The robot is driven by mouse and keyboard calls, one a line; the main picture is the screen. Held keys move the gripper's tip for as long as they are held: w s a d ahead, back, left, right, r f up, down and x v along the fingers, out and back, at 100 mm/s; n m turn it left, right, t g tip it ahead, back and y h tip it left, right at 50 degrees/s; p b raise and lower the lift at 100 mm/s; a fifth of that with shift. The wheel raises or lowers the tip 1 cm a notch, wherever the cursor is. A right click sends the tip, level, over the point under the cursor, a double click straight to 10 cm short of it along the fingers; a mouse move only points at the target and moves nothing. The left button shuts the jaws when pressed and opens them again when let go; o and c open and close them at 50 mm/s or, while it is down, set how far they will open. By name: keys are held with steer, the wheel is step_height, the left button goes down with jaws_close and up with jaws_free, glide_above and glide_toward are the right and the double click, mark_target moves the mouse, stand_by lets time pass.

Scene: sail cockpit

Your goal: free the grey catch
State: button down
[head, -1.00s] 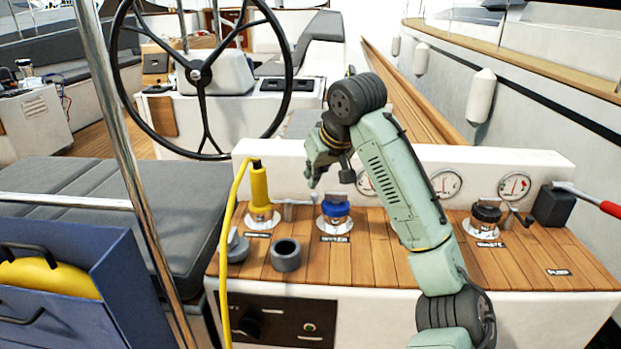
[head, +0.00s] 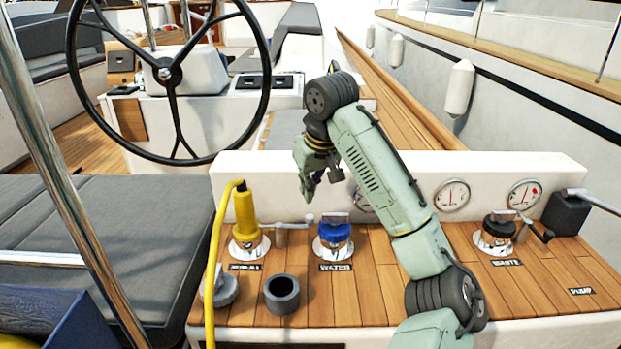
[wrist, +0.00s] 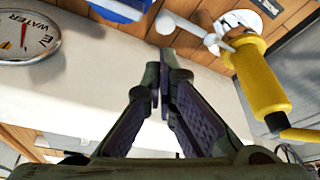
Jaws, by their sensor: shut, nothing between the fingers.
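A small grey lever (head: 292,222), which looks like the catch, sits beside the yellow plug (head: 244,212) on the wooden counter. In the wrist view the grey lever (wrist: 188,28) shows at the top, between the blue cap (wrist: 125,8) and the yellow plug (wrist: 260,85). The plug stands upright in its inlet, with the lever's end close to its base; whether they touch is unclear. My gripper (head: 312,192) hangs above the counter near the blue cap, apart from the lever. Its fingers (wrist: 160,82) are shut and empty.
A yellow cable (head: 213,270) runs down from the plug over the counter's front. A black cap (head: 495,230) and a pump handle (head: 595,202) lie right. A white upright panel (head: 270,180) backs the counter.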

steer(key=x, duration=0.4)
steer(key=shift+w+f, duration=0.1)
steer(key=shift+f, duration=0.15)
steer(key=shift+w+p, duration=0.1)
steer(key=shift+p, duration=0.5)
